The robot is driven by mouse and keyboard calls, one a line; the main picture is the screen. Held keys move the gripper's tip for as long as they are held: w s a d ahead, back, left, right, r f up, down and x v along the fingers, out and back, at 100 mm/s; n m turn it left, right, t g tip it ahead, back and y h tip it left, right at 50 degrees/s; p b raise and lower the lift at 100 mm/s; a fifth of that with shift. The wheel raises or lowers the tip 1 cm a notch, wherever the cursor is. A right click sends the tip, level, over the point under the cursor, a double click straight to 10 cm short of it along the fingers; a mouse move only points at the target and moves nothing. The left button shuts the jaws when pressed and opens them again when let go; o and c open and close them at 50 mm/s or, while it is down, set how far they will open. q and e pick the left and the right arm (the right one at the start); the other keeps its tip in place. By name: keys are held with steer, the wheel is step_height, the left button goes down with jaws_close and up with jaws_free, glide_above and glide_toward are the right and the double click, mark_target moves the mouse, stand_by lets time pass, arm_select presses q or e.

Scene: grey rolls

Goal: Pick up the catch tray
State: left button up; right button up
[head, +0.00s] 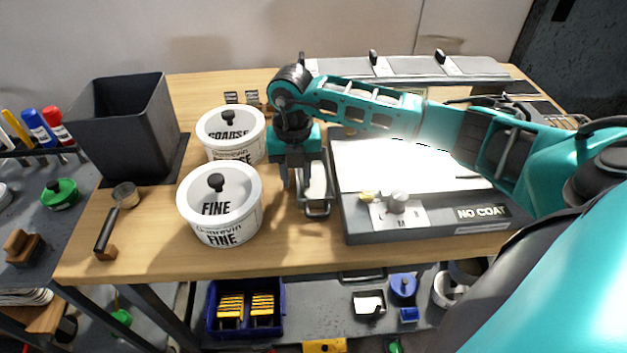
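A narrow pale metal tray with a wire handle (317,208), which looks like the catch tray, is on the wooden table against the left side of the grey machine (420,225). My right gripper (296,190) points down right at this tray, between it and the white tubs. Its dark fingers overlap the tray's left side, and the wrist hides the tray's far part. I cannot tell whether the fingers are closed on it. My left gripper is not in view.
White tubs marked COARSE (236,155) and FINE (240,225) stand close left of my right gripper. A dark square bin (125,130) and a brush-like tool (108,230) are farther left. Bare table lies in front of the tray.

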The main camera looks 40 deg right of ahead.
jaws_close()
stand_by(0.7)
